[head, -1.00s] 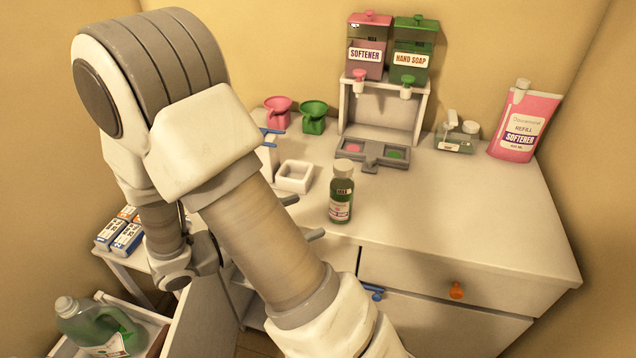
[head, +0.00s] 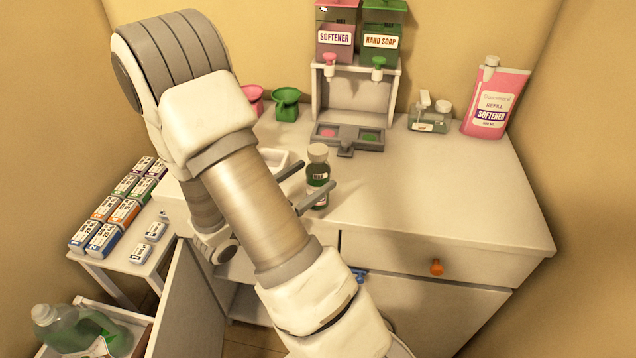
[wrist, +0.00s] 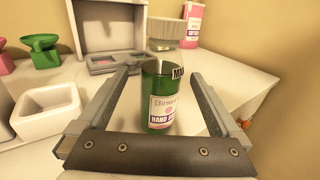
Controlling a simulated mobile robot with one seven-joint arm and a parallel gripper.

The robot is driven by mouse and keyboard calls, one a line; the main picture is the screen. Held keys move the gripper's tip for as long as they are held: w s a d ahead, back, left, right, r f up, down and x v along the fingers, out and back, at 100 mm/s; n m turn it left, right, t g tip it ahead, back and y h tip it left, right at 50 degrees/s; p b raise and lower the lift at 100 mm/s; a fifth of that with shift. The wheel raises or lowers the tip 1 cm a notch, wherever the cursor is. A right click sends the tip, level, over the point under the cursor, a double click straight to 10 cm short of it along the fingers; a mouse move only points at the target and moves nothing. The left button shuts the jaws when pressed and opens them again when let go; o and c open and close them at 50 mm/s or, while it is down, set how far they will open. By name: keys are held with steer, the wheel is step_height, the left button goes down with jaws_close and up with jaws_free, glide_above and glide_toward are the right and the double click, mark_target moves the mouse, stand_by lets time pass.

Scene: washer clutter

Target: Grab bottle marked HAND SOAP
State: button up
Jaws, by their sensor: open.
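A small bottle of green liquid with a grey-white cap stands upright on the counter, and this bottle (head: 317,176) is partly behind my gripper in the head view. In the wrist view the bottle (wrist: 160,95) has a white and pink label whose purple band begins with "HAND". My gripper (head: 305,184) is open, with one finger on each side of the bottle. In the wrist view my gripper's fingers (wrist: 163,85) show a gap between each of them and the bottle.
Behind stands a dispenser rack (head: 358,90) with SOFTENER (head: 336,38) and HAND SOAP (head: 381,41) tanks. A white square bowl (wrist: 45,112) is left of the bottle. A pink refill pouch (head: 493,100) stands back right. The right of the counter is clear.

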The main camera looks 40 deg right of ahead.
mark_target(327, 166)
steer(key=shift+w+d+r, duration=0.1)
steer(key=shift+w+d, duration=0.05)
steer(key=shift+d, duration=1.2)
steer(key=shift+w+d, duration=0.1)
steer(key=shift+d, duration=1.25)
steer(key=shift+c, duration=0.2)
jaws_close()
